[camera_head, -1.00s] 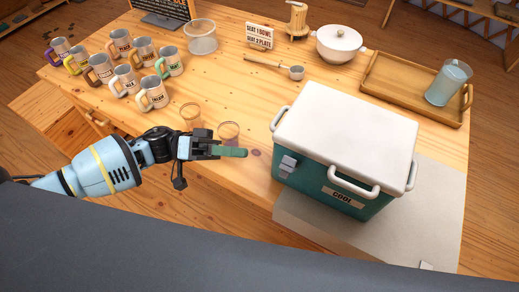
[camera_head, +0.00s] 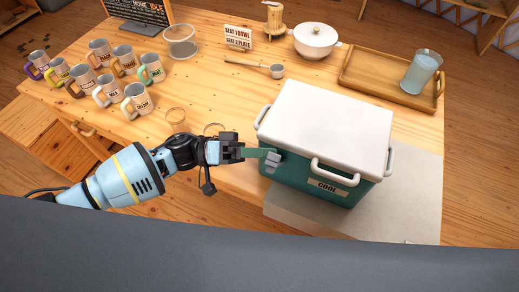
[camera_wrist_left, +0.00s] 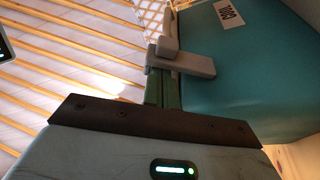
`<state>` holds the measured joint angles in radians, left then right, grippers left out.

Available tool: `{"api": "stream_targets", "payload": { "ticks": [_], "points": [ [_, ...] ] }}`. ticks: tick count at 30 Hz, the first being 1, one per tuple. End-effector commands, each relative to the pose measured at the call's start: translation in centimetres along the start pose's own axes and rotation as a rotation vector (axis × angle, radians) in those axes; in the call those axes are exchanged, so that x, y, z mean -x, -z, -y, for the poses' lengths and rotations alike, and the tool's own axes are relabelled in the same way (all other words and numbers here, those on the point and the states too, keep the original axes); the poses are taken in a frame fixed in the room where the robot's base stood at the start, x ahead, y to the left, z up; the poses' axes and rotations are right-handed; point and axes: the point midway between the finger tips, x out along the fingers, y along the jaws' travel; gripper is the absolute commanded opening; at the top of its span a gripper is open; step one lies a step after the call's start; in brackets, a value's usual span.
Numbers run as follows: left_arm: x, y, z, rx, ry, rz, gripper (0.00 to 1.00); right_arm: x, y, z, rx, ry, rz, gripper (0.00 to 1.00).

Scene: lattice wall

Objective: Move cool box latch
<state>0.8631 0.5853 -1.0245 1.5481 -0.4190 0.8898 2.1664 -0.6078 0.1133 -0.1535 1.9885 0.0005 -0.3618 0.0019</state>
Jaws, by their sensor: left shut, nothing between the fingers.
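The cool box (camera_head: 325,130) is teal with a white lid, white handles and a "COOL" label. It stands on the table with its lid down. Its grey latch (camera_head: 272,161) is on the left end of the front side. My left gripper (camera_head: 262,153) is shut and empty, its green fingertips right at the latch. In the left wrist view the latch (camera_wrist_left: 180,60) lies across the ends of the green fingers (camera_wrist_left: 163,88). They look close to touching, but I cannot tell for sure. My right gripper is not in view.
Several labelled mugs (camera_head: 107,90) stand at the left.

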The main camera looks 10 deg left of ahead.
Motion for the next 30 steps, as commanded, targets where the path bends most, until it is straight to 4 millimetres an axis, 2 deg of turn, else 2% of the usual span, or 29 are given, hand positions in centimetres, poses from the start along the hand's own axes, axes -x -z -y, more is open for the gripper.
{"api": "stream_targets", "payload": {
  "ticks": [7, 18, 23, 30],
  "points": [
    [0.2, -0.4, 0.1, -0.047, -0.017, 0.0, 0.0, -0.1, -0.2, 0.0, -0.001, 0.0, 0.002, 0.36],
    [0.7, -2.0, 0.1, -0.311, -0.109, -0.001, 0.0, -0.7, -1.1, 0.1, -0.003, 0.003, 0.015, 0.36],
    [0.9, -2.4, -0.1, -0.327, -0.114, 0.001, 0.0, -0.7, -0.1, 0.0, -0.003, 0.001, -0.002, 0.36],
    [0.9, -2.5, 0.1, -0.324, -0.113, 0.001, 0.0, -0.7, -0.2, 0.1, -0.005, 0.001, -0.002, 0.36]
  ]
}}
